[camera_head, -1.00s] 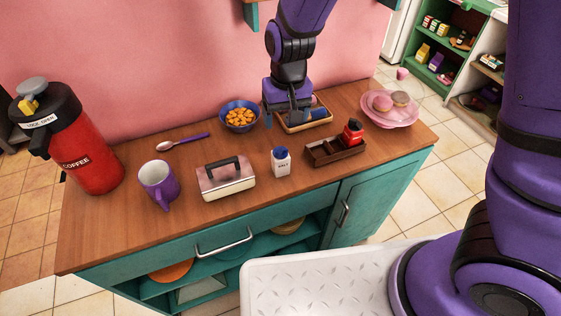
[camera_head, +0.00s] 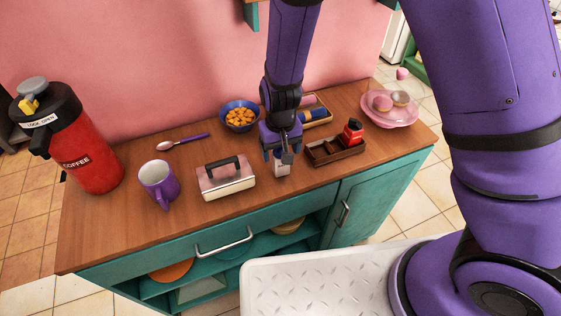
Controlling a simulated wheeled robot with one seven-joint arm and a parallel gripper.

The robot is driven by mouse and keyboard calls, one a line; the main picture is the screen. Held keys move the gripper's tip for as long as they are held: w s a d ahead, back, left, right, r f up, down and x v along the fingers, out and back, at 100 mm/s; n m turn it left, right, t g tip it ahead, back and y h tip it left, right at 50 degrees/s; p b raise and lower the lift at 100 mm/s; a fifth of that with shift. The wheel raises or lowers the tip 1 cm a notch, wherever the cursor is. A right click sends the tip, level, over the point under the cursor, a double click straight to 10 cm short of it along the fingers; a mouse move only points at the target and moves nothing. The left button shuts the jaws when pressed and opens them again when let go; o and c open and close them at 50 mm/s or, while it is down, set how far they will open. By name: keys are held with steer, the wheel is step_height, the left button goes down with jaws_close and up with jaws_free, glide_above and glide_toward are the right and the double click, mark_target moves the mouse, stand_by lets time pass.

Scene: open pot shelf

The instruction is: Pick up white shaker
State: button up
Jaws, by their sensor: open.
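The white shaker (camera_head: 282,170) stands upright on the wooden counter, between the butter dish and the dark wooden tray. Its dark blue cap and most of its upper body are hidden behind my gripper. My gripper (camera_head: 279,160) is open and points down at the shaker, with its fingers at the height of the shaker's top. I cannot tell whether the fingers touch it.
A butter dish (camera_head: 226,180) stands close on the left, and a dark tray (camera_head: 336,152) with a red shaker (camera_head: 353,131) close on the right. Behind are a blue bowl (camera_head: 240,128) of orange food and a wooden tray (camera_head: 318,122). Counter in front is clear.

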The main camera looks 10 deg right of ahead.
steer(key=shift+f, duration=1.2)
steer(key=c, duration=1.1)
steer(key=shift+r, duration=0.1)
